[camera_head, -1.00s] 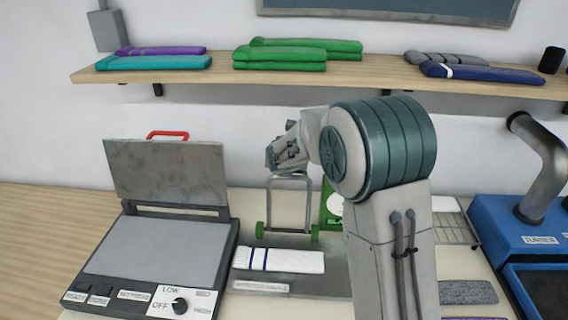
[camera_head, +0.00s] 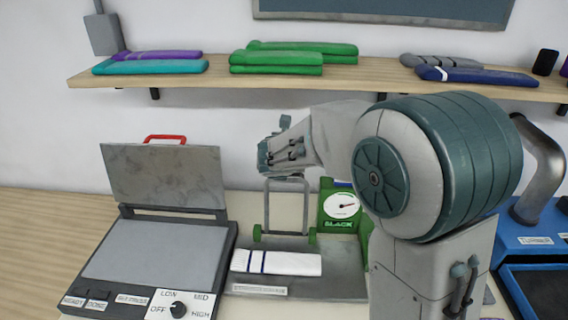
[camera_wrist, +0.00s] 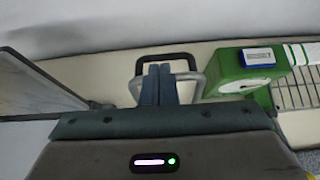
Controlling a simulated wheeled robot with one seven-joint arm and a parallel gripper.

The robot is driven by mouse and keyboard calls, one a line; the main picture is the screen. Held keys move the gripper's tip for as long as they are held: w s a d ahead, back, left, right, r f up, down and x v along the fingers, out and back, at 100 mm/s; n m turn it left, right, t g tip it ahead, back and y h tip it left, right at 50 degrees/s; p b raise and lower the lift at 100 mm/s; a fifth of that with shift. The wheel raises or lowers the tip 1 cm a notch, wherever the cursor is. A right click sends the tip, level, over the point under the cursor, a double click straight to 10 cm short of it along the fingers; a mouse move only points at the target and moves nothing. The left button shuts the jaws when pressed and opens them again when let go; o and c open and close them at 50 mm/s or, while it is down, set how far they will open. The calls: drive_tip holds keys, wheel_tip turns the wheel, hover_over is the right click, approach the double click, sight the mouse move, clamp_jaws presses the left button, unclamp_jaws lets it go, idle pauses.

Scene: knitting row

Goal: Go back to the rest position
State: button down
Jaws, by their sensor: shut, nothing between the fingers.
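My gripper (camera_wrist: 158,84) is shut and empty; in the wrist view its two fingers lie together, in front of the grey handle frame. In the head view my gripper's fingers are hard to make out; the wrist end hangs above the upright grey frame (camera_head: 267,205) with green feet. My arm reaches in from the right and hides part of the bench. A white folded knit piece with dark blue stripes (camera_head: 290,263) lies flat on a grey plate (camera_head: 345,285) in front of that frame.
An open press (camera_head: 150,262) with a raised lid stands left. A green dial gauge (camera_head: 342,206) stands behind the plate and shows in the wrist view (camera_wrist: 236,82). A blue turner machine (camera_head: 530,250) is at right. A shelf (camera_head: 200,75) holds folded knits above.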

drive_tip(key=s+d+r+m+g+h, duration=0.3)
drive_tip(key=s+d+r+m, duration=0.1)
drive_tip(key=s+d+m, duration=1.1)
drive_tip(key=s+f+m+g+y, duration=0.1)
drive_tip(key=s+m+y, duration=0.1)
drive_tip(key=s+m, duration=0.6)
drive_tip(key=s+a+f+m+g+y, duration=0.1)
drive_tip(key=s+f+m+g+y, duration=0.1)
drive_tip(key=s+m, duration=0.7)
drive_tip(key=m, duration=0.2)
drive_tip(key=shift+m+g, duration=0.3)
drive_tip(key=shift+m, duration=0.1)
drive_tip(key=shift+f, duration=0.1)
